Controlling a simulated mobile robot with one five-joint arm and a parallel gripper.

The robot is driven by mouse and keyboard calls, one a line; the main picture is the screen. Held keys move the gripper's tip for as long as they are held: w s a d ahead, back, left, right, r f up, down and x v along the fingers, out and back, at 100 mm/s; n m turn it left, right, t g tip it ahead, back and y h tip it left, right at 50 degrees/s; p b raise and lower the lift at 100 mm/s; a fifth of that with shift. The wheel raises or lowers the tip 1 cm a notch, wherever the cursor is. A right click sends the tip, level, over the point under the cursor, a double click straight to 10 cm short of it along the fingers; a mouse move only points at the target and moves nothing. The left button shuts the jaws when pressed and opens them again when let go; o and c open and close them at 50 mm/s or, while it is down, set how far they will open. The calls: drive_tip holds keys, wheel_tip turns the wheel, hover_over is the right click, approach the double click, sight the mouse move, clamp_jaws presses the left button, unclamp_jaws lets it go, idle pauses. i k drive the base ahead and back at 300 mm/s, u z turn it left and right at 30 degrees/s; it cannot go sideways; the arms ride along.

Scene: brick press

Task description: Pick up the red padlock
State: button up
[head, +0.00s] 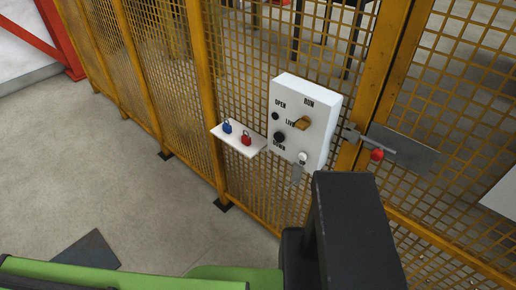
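The red padlock (246,138) stands on a small white shelf (251,149) on the yellow mesh fence. It is on the right part of the shelf, beside a blue padlock (227,127), with a small gap between them. A dark block of my own arm rises at the lower middle right of the view, to the right of and nearer than the shelf. My gripper's fingertips do not show, and nothing of mine touches the padlock.
A white control box (314,115) with a yellow switch (303,123) and dark knobs is just right of the shelf. Further right, a gate bolt with a red knob (377,155) sits by a fence post. The concrete floor (130,190) at left is mostly clear.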

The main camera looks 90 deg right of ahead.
sight(246, 140)
drive_tip(key=z, duration=0.1)
drive_tip(key=k, duration=1.05)
drive_tip(key=z, duration=0.2)
drive_tip(key=i, duration=0.6)
drive_tip(key=u, duration=0.1)
